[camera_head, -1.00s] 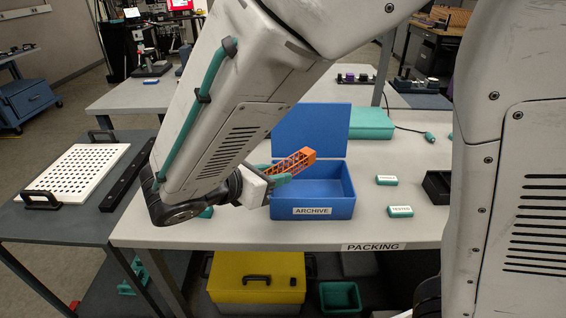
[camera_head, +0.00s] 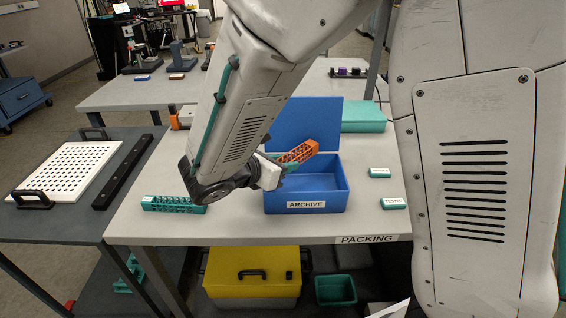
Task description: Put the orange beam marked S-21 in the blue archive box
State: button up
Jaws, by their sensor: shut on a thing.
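The orange lattice beam (camera_head: 299,152) is held tilted, its far end up to the right, above the left part of the blue archive box. No S-21 mark is readable on it. My gripper (camera_head: 279,166) is shut on the beam's near left end; the arm's wrist partly hides the fingers. The blue archive box (camera_head: 340,200) stands on the packing table with its lid raised at the back and an ARCHIVE label on its front. The visible part of its inside looks empty; the left part is partly hidden by my gripper.
A teal lattice beam (camera_head: 172,204) lies on the table left of the box. Two small teal labelled blocks (camera_head: 393,203) lie to the right. A closed teal case (camera_head: 364,117) stands behind. A white perforated plate (camera_head: 68,171) lies on the grey side table.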

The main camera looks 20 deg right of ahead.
jog(key=shift+f, duration=0.1)
jog(key=shift+f, duration=0.5)
jog(key=o, duration=1)
